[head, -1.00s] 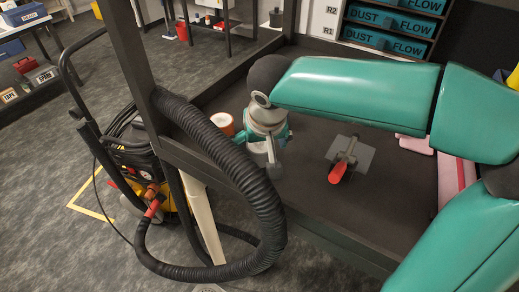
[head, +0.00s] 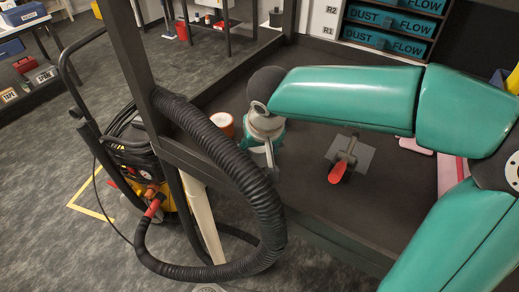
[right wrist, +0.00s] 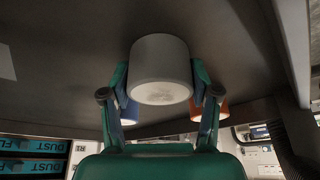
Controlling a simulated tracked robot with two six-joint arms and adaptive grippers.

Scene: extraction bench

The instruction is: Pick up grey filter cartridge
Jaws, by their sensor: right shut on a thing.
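The grey filter cartridge (right wrist: 160,72) is a plain grey cylinder in the right wrist view, with its pale round end facing me. My right gripper (right wrist: 160,88) is shut on it, with one finger against each side. In the head view my right gripper (head: 271,155) is low over the dark bench, just right of the black hose. There the wrist and hose largely hide the cartridge, and I cannot make it out clearly. My left gripper is not in view.
An orange cylinder (head: 222,124) stands left of the gripper on the bench (head: 310,215). A grey plate tool with a red handle (head: 338,172) lies to the right. A thick black hose (head: 262,200) and the frame post (head: 130,50) are close on the left. Pink pieces (head: 415,146) lie at right.

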